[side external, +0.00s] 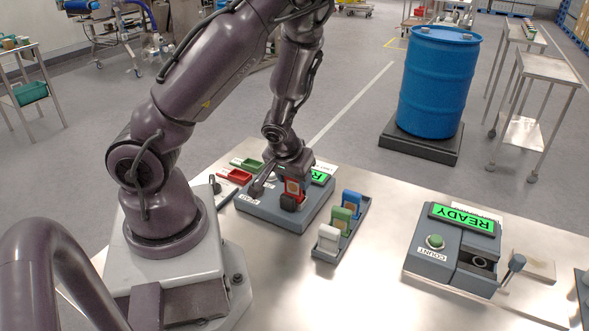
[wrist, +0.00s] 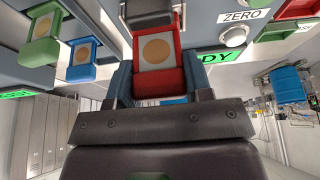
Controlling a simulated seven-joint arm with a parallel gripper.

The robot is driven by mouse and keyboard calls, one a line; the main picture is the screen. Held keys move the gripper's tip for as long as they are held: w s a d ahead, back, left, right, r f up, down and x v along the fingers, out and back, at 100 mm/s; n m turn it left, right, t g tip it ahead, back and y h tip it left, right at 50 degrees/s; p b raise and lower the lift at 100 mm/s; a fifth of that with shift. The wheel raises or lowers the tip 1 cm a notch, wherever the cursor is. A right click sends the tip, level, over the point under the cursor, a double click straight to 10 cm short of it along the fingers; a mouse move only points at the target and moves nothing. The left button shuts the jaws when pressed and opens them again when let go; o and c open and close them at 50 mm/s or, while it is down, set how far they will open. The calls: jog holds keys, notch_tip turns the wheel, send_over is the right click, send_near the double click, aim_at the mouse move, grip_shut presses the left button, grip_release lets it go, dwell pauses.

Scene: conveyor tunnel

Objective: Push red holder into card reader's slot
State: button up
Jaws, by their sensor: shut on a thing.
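The red holder (side external: 295,196) carries a pale card with a tan disc. It also shows upright in the wrist view (wrist: 158,84), close in front of the camera. My gripper (side external: 293,182) is shut on it and points down over the blue-grey card reader (side external: 301,219). The reader's green display (side external: 320,177) is partly hidden behind my gripper. The reader's slot is hidden, so I cannot tell whether the holder is in it. A dark block covers one end of the holder in the wrist view.
A rack (side external: 322,253) beside the reader holds blue (side external: 352,203), green (side external: 339,219) and white (side external: 328,238) holders. Red (side external: 235,176) and green (side external: 246,164) trays lie behind the reader. A second device (side external: 430,262) with a READY display stands right.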

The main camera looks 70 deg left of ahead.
jog(key=shift+f, duration=0.55)
jog(key=o, duration=1.3)
jog(key=shift+o, duration=0.2)
